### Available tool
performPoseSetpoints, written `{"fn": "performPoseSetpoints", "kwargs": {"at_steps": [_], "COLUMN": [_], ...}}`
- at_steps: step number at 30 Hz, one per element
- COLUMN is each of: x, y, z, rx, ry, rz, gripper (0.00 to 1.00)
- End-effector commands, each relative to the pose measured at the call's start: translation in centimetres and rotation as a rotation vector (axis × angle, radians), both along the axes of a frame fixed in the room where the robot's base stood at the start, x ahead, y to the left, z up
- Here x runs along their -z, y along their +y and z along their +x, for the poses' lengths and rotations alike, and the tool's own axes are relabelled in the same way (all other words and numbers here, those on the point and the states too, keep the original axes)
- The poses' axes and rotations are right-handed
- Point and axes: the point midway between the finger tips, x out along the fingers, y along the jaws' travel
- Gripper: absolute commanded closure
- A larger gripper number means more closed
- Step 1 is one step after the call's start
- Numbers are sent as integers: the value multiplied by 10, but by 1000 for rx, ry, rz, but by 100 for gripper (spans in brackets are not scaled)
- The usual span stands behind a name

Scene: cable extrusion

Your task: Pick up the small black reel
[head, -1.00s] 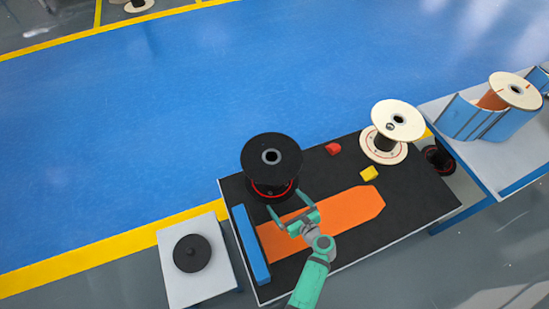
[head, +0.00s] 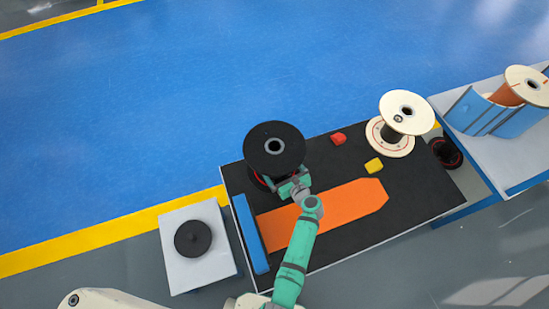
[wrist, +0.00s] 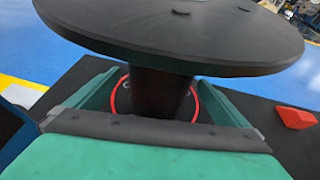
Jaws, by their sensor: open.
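A black reel (head: 258,150) with a wide round top flange, a centre hole and a red ring on its lower flange stands upright on the black table top. In the wrist view its dark core (wrist: 158,98) is between my fingers, and its top flange spans the picture above them. My gripper (head: 284,183) is open at the reel's near side, below the top flange, with one finger on each side of the core. I see gaps beside the core. The top flange partly hides my fingertips in the head view. Another black reel (head: 446,152) shows at the table's right end.
A cream reel (head: 398,146), a red block (head: 338,139) and a yellow block (head: 374,165) are to the right. An orange panel (head: 350,205) and a blue bar (head: 250,232) lie nearer. A white stand (head: 180,270) holds a black disc (head: 193,238).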

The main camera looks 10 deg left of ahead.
Motion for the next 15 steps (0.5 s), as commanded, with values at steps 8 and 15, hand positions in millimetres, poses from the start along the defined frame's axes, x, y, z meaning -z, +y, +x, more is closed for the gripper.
{"fn": "performPoseSetpoints", "kwargs": {"at_steps": [8,15], "x": [1,4], "y": [27,31], "z": [30,35], "rx": [0,2], "ry": [1,0], "rz": [1,0], "gripper": [0,0]}}
